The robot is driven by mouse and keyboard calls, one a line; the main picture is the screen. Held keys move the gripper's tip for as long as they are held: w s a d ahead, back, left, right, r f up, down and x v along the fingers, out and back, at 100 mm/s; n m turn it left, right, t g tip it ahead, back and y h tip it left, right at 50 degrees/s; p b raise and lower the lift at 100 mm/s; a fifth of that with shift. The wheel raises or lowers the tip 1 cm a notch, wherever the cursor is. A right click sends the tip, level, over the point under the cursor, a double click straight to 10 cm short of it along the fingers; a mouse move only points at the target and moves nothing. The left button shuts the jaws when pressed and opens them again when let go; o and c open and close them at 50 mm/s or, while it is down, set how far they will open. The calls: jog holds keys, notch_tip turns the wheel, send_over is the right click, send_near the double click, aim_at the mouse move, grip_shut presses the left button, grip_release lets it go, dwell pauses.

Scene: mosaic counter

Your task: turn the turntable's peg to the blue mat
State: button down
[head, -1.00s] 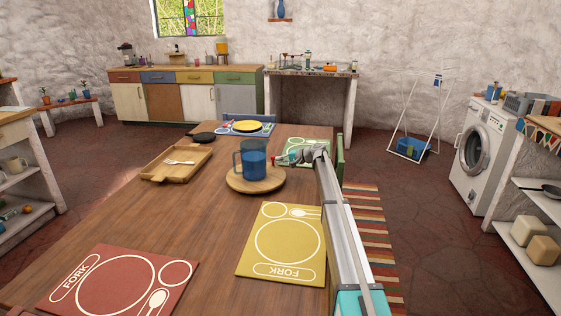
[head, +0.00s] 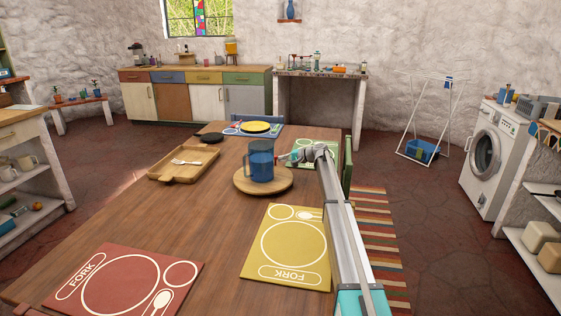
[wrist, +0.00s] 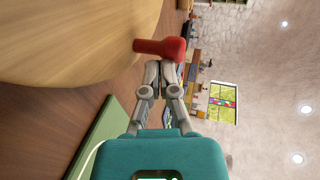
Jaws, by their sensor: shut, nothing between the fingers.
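The turntable (head: 248,185) is a round wooden disc on the table, with a blue mug (head: 260,162) standing on it. Its red peg shows in the wrist view (wrist: 158,47) beside the disc's edge; in the head view only a small red bit shows right of the mug. The blue mat (head: 276,131) lies at the table's far end under a yellow plate. My gripper (wrist: 165,72) is shut and empty, with its fingertips close against the peg; I cannot tell whether they touch. In the head view my gripper (head: 293,157) is at the turntable's far right side.
A yellow mat (head: 292,246) and a red mat (head: 118,282) lie nearer on the table. A wooden tray with a fork (head: 165,176) and a dark round dish (head: 211,137) are left of the turntable. A green mat (wrist: 100,140) lies below my gripper.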

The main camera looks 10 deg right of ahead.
jog(key=shift+w+a, duration=0.8)
jog(key=shift+a, duration=0.35)
jog(key=shift+d, duration=0.2)
jog(key=shift+w+d, duration=0.1)
jog(key=shift+d, duration=0.15)
jog(key=d+r+p, duration=0.1)
jog(key=d, duration=0.3)
jog(key=d+r+p, duration=0.1)
jog(key=d, duration=0.3)
jog(key=d+r+p, duration=0.1)
jog(key=d, duration=0.3)
jog(key=shift+d, duration=0.35)
jog(key=shift+r, duration=0.1)
